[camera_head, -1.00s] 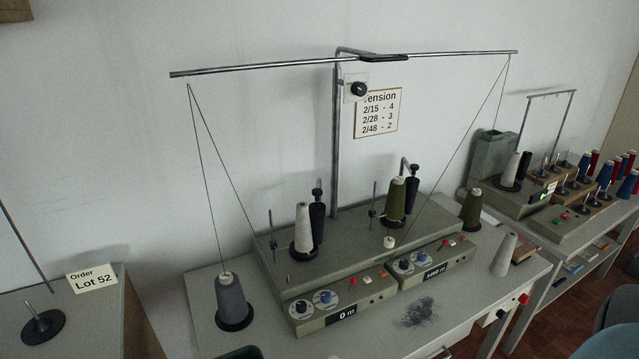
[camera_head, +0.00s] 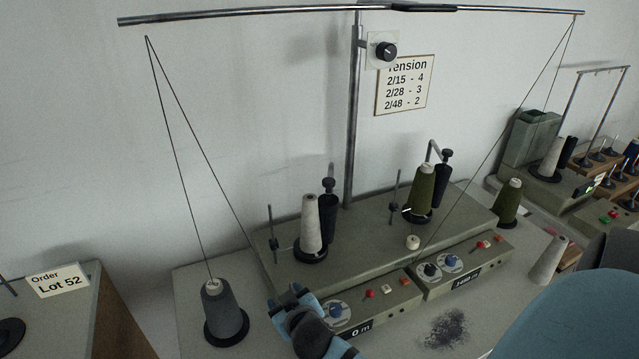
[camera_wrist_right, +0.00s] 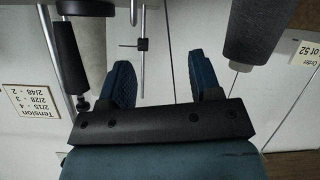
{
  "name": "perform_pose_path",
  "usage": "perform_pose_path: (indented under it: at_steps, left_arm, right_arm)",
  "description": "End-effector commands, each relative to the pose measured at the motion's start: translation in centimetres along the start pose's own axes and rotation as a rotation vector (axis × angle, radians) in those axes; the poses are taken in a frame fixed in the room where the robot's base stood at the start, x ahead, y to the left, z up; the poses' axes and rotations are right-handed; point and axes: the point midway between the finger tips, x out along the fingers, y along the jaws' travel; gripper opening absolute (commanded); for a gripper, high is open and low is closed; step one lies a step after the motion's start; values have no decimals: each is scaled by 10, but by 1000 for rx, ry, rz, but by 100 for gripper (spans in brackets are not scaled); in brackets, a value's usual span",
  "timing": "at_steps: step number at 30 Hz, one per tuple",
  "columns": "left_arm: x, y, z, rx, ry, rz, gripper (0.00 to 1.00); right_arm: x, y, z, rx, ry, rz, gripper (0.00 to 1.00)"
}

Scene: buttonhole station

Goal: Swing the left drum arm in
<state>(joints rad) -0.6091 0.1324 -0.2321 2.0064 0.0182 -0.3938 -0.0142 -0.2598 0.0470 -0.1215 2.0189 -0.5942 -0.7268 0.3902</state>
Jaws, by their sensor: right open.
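The left winding head (camera_head: 290,260) carries a pale cone (camera_head: 311,225) upright on a black-based spindle. A black drum (camera_head: 328,215) with a knob on top stands close behind and right of this cone; I cannot tell whether they touch. In the right wrist view, which is upside down, the black drum (camera_wrist_right: 70,55) and pale cone (camera_wrist_right: 92,40) show at upper left. My right gripper (camera_head: 284,300) is low in front of the left head. Its blue fingers (camera_wrist_right: 160,78) are open with nothing held between them. My left gripper is not in view.
A grey cone (camera_head: 222,308) stands left of my right gripper, its yarn rising to the overhead bar (camera_head: 240,13). A thin guide post (camera_head: 272,235) stands left of the pale cone. The right head holds an olive cone (camera_head: 422,190). Lint (camera_head: 447,328) lies in front.

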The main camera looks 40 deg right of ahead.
Motion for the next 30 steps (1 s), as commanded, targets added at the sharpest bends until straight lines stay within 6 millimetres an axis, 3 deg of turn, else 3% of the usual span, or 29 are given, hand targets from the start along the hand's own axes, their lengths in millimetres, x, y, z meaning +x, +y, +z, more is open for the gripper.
perform_pose_path:
  at_steps: [1, 4, 7, 11, 15, 19, 30]
  left_arm:
    - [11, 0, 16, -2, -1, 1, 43]
    - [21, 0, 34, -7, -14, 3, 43]
    - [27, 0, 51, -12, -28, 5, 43]
    - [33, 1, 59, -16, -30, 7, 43]
    - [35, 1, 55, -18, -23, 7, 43]
    - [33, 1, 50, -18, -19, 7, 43]
    - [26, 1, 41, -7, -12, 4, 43]
  right_arm:
    - [19, 15, -19, 35, 37, 102, 58]
    - [33, 56, -65, 128, 103, 324, 58]
    - [32, 94, -103, 237, 174, 527, 58]
    - [20, 127, -135, 352, 250, 708, 58]
    - [12, 143, -148, 407, 286, 791, 58]
    - [17, 153, -153, 410, 291, 802, 58]
    - [66, 208, -160, 405, 290, 800, 58]
